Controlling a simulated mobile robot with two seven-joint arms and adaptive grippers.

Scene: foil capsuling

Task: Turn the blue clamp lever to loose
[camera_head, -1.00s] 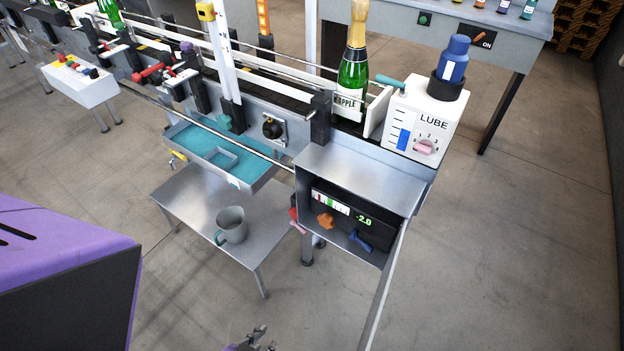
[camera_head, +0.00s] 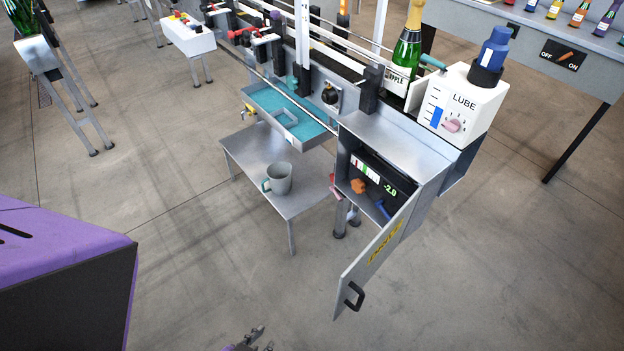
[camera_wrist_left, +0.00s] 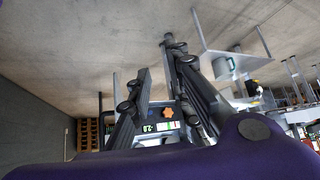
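The blue clamp lever (camera_head: 382,208) sits low inside the open metal drive box, below a dark panel reading -2.0 (camera_head: 380,182). An orange knob (camera_head: 358,186) is to its left. My left gripper (camera_head: 254,338) shows at the bottom edge of the head view, well apart from the box. In the left wrist view its fingers (camera_wrist_left: 156,62) are spread and empty. The orange knob (camera_wrist_left: 167,112) and the lit display (camera_wrist_left: 151,127) show between and behind them, upside down. I cannot make out the blue lever there. My right gripper is not in view.
The box door (camera_head: 372,262), with a black handle, hangs open toward me. A low table (camera_head: 245,152) with a grey mug (camera_head: 279,178) stands left of the box. A red handle (camera_head: 335,184) is at the box's left side. The LUBE unit (camera_head: 462,105) is above right. The floor in front is clear.

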